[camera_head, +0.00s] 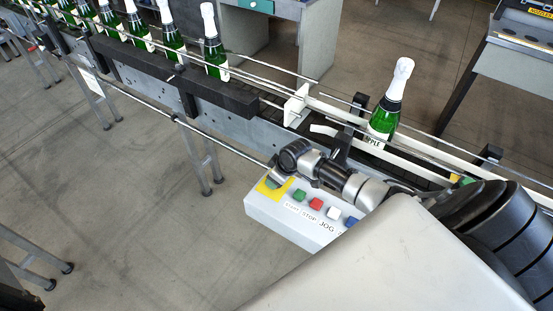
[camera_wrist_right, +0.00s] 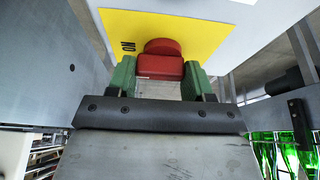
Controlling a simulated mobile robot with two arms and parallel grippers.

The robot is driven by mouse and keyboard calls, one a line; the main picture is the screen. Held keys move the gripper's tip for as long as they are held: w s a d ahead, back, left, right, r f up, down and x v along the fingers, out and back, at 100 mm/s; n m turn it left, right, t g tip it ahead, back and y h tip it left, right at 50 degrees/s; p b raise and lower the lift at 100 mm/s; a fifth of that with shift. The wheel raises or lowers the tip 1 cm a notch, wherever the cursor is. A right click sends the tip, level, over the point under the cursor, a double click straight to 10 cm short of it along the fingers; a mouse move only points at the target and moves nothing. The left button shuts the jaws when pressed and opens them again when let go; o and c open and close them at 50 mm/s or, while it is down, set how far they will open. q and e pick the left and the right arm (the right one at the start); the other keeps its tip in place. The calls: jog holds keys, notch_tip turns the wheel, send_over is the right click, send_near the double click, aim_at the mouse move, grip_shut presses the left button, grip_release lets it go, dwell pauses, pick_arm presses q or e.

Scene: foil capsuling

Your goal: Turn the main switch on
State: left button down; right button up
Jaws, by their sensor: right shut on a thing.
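The main switch is a red knob (camera_wrist_right: 160,62) on a yellow plate (camera_wrist_right: 205,32) in the right wrist view. My right gripper (camera_wrist_right: 159,78) has its green fingers on both sides of the knob and is shut on it. In the head view the yellow plate (camera_head: 265,189) is at the left end of the light grey control box (camera_head: 290,226), and my right gripper (camera_head: 275,183) hides the knob. The knob's exact angle is hard to tell. My left gripper is not in view.
Green START (camera_head: 299,195), red STOP (camera_head: 316,204), white JOG (camera_head: 333,213) and blue (camera_head: 351,222) buttons sit beside the plate. Behind runs a conveyor with rails (camera_head: 240,127), several foil-topped green bottles (camera_head: 214,52) and one separate bottle (camera_head: 386,112).

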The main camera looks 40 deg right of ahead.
jog(key=shift+w+r+m, duration=0.1)
jog(key=shift+m, duration=0.2)
jog(key=o, duration=0.9)
jog(key=shift+o, duration=0.2)
jog(key=b+v, duration=0.1)
jog(key=v, duration=0.9)
jog(key=shift+s+r, duration=0.3)
